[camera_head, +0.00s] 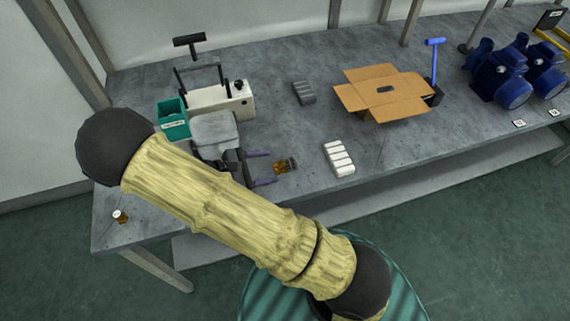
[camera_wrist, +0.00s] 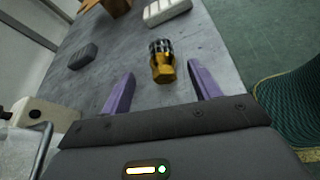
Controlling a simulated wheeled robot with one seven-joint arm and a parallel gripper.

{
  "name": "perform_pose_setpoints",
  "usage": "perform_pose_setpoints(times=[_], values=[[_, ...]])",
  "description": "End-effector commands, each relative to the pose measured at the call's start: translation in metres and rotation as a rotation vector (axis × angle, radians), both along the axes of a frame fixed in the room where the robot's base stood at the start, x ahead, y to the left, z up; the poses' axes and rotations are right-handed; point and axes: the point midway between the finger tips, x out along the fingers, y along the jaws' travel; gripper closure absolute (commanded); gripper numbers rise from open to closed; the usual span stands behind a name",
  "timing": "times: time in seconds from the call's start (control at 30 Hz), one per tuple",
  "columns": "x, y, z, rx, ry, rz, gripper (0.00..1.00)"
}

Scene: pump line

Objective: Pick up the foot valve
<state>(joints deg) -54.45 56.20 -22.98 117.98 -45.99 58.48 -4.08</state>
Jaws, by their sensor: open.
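The foot valve (camera_wrist: 163,63) is a small brass fitting with a dark, slotted strainer end. It lies on the grey workbench, and in the head view it shows (camera_head: 286,166) near the front edge. My gripper (camera_head: 261,168) has two purple fingers, spread apart and empty. In the wrist view the gripper (camera_wrist: 160,82) points toward the valve, which lies just beyond the fingertips and roughly between their lines. The fingers do not appear to touch it. Part of the gripper and the bench behind it are hidden by my arm in the head view.
A white ribbed block (camera_head: 339,158) lies right of the valve, a dark grey one (camera_head: 304,92) farther back. A cream machine (camera_head: 236,101) and green bin (camera_head: 172,125) stand left. An open cardboard box (camera_head: 352,99) and blue pumps (camera_head: 500,75) are farther right. A small brass-and-white piece (camera_head: 120,216) sits front left.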

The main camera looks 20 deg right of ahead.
Motion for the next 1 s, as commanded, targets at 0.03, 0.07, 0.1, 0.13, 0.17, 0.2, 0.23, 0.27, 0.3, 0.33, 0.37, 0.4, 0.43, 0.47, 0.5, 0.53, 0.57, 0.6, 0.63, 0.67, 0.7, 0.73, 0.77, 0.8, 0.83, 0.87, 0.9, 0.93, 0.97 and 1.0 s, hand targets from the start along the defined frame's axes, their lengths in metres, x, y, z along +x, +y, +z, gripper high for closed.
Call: perform_pose_setpoints(times=[0.03, 0.07, 0.1, 0.13, 0.17, 0.2, 0.23, 0.27, 0.3, 0.33, 0.37, 0.4, 0.43, 0.47, 0.5, 0.53, 0.57, 0.6, 0.63, 0.67, 0.7, 0.73, 0.77, 0.8, 0.83, 0.87, 0.9, 0.93, 0.97, 1.0], values=[[0.0, -0.006, -0.002, -0.002, 0.001, -0.001, 0.38], [0.001, -0.008, -0.003, -0.001, 0.0, -0.001, 0.38], [0.001, -0.01, -0.004, 0.0, 0.0, -0.001, 0.38], [0.001, -0.011, -0.004, 0.0, 0.0, 0.0, 0.38], [0.001, -0.011, -0.004, 0.001, 0.0, 0.0, 0.38], [0.001, -0.011, -0.004, 0.001, 0.0, 0.0, 0.38], [0.001, -0.011, -0.004, 0.001, -0.001, 0.0, 0.38], [0.001, -0.011, -0.004, 0.001, -0.001, 0.0, 0.38], [0.001, -0.011, -0.004, 0.001, -0.001, 0.0, 0.38], [0.001, -0.011, -0.004, 0.001, 0.0, 0.0, 0.38], [0.001, -0.011, -0.004, 0.001, 0.0, 0.0, 0.38], [0.001, -0.011, -0.004, 0.001, 0.0, 0.0, 0.38], [0.001, -0.011, -0.004, 0.0, 0.0, 0.0, 0.38], [0.001, -0.013, -0.005, 0.0, 0.0, 0.0, 0.38], [0.001, -0.015, -0.005, -0.001, 0.0, -0.001, 0.38], [0.001, -0.018, -0.006, -0.001, 0.001, -0.001, 0.38], [0.001, -0.021, -0.007, -0.002, 0.002, -0.002, 0.38], [0.001, -0.026, -0.008, -0.003, 0.003, -0.002, 0.38], [0.001, -0.031, -0.01, -0.003, 0.002, -0.002, 0.38], [0.001, -0.035, -0.011, -0.002, 0.002, -0.003, 0.38], [0.002, -0.041, -0.013, -0.002, 0.003, -0.003, 0.38], [0.002, -0.045, -0.016, -0.002, 0.003, -0.003, 0.38], [0.003, -0.049, -0.017, -0.002, 0.002, -0.003, 0.38], [0.003, -0.053, -0.019, -0.002, 0.002, -0.002, 0.38], [0.004, -0.056, -0.02, -0.001, 0.001, -0.001, 0.38], [0.004, -0.058, -0.021, -0.001, 0.001, -0.001, 0.38], [0.004, -0.059, -0.022, -0.001, 0.001, -0.001, 0.38], [0.004, -0.06, -0.022, 0.0, 0.0, -0.001, 0.38], [0.004, -0.06, -0.023, 0.001, 0.0, -0.001, 0.38], [0.004, -0.06, -0.023, 0.001, 0.0, -0.001, 0.38]])
